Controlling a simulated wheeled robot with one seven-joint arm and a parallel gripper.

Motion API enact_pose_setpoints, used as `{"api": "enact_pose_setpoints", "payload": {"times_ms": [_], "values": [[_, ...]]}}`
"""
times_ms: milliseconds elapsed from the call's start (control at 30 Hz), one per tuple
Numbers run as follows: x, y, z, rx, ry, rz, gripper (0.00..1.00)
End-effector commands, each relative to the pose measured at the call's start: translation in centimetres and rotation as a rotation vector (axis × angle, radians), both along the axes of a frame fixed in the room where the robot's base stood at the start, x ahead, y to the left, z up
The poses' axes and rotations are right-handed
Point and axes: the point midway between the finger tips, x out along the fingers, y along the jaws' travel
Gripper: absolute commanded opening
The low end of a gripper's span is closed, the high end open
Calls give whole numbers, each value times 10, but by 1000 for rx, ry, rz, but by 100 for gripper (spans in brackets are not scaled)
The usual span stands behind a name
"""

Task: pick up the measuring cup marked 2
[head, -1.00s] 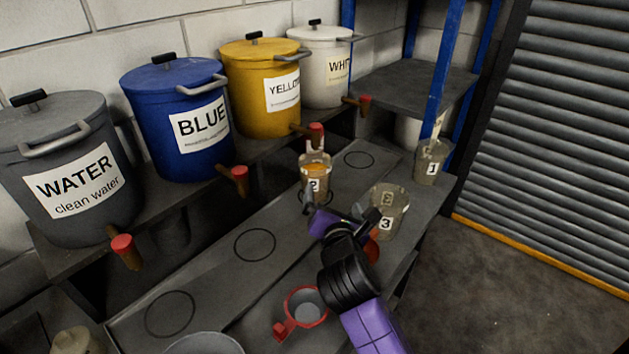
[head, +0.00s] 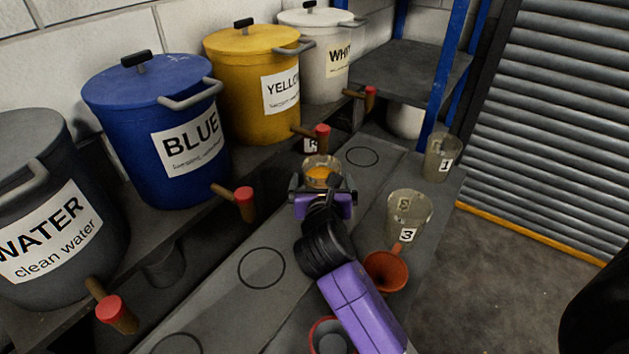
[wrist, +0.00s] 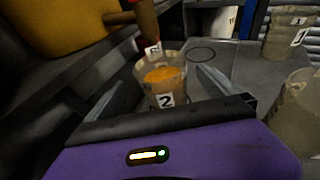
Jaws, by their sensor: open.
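The measuring cup marked 2 (wrist: 163,79) is a clear cup with orange-yellow contents. It stands upright under the yellow tank's tap, and its label faces my wrist camera. In the head view, the cup (head: 321,165) shows just beyond my gripper, which hides its lower part and label. My gripper (head: 322,192) is open and points at the cup. In the wrist view, its two fingers (wrist: 160,88) are spread to the left and right of the cup, with the cup between or just ahead of their tips; I cannot tell how deep it sits.
Cup 3 (head: 408,214) stands to the right, with an orange funnel (head: 386,270) near it. Cup 1 (head: 441,158) is at the far right end. The yellow tank's red tap (head: 322,134) hangs close behind cup 2. A red-rimmed container (head: 328,338) is partly hidden by my arm.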

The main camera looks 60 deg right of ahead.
Motion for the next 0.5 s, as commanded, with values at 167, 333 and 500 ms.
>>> {"api": "enact_pose_setpoints", "payload": {"times_ms": [167, 333, 500], "values": [[9, -16, -5, -1, -1, -2, 100], [17, -31, -11, 0, 0, -3, 100], [29, -50, -21, 0, 0, -2, 100]]}}
